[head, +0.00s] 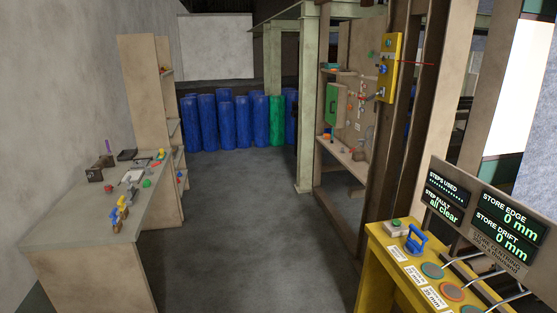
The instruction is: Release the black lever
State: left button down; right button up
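I cannot make out a black lever for certain. A yellow plate (394,58) is fixed upright to a brown post at the upper right and carries small blue and grey fittings, too small to tell apart. A yellow console (375,268) stands at the lower right. It has a blue handle (416,240), a green button (396,222), several round ringed pads and slanting grey metal rods (462,271). Neither of my grippers is in view.
A display board (484,215) above the console reads "all clear", with store edge and drift at 0 mm. A bench (65,238) with small tools stands at the left. Blue drums (207,122) and a green drum (276,121) stand at the back. The middle floor is clear.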

aim_at(373, 96)
jog(key=i+z, duration=0.2)
jog(key=i, duration=0.3)
jog(key=i+j+z, duration=0.2)
jog(key=i, duration=0.3)
jog(key=i+z, duration=0.15)
jog(key=i, duration=0.35)
jog(key=i+j+z, duration=0.2)
jog(key=i, duration=0.25)
jog(key=i+l+z, duration=0.1)
jog(key=i+z, duration=0.35)
jog(key=i, duration=0.35)
jog(key=i+j+z, duration=0.2)
jog(key=i+z, duration=0.3)
jog(key=i, duration=0.35)
